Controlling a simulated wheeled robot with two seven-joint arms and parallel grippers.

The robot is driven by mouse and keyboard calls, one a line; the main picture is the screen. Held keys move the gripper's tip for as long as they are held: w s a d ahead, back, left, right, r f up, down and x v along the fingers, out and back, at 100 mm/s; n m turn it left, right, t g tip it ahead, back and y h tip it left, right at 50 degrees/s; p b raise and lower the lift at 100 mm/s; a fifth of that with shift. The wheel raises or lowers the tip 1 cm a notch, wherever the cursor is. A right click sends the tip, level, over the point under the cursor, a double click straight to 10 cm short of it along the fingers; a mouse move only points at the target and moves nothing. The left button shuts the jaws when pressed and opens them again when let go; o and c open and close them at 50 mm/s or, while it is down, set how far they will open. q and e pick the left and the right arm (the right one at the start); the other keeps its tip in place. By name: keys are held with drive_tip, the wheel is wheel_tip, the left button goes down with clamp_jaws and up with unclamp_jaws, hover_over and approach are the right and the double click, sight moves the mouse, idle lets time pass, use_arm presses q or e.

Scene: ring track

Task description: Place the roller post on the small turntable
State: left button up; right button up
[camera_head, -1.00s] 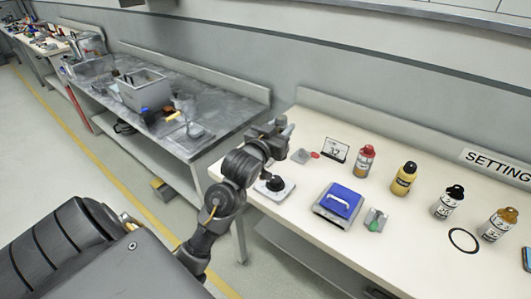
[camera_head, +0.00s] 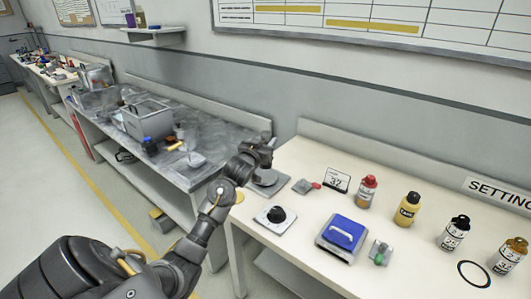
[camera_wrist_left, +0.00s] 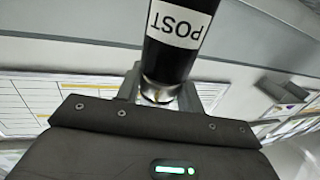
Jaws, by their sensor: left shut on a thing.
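My left gripper (camera_head: 264,148) is shut on the roller post (camera_wrist_left: 178,45), a dark cylinder with a white "POST" label and a metal end in the left wrist view. In the head view the post is hardly visible beyond the gripper. My right gripper is not in view.
On the white table (camera_head: 310,212) stand a plate with a black knob (camera_head: 276,215), a blue-topped box (camera_head: 343,236), a green-tipped part (camera_head: 380,252), a number card (camera_head: 337,180) and several bottles. A grey bench (camera_head: 215,138) with a bin (camera_head: 147,118) is at left.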

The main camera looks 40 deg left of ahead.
use_arm(q)
drive_tip(key=shift+w+a+f, duration=0.3)
drive_tip(key=shift+f, duration=0.15)
drive_tip(key=shift+w+a+f, duration=0.25)
drive_tip(key=shift+w+f, duration=0.05)
drive_tip(key=shift+f, duration=0.15)
drive_tip(key=shift+w+a+f, duration=0.15)
drive_tip(key=shift+w+f, duration=0.05)
drive_tip(key=shift+f, duration=0.1)
wheel_tip(320, 180, down, 3)
drive_tip(key=shift+w+a+f+p, duration=0.1)
drive_tip(key=shift+f+p, duration=0.1)
drive_tip(key=shift+p, duration=0.15)
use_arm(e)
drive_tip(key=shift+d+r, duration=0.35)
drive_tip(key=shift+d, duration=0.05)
use_arm(q)
drive_tip(key=shift+f, duration=0.2)
drive_tip(key=o, duration=1.1)
drive_tip(key=shift+o, duration=0.2)
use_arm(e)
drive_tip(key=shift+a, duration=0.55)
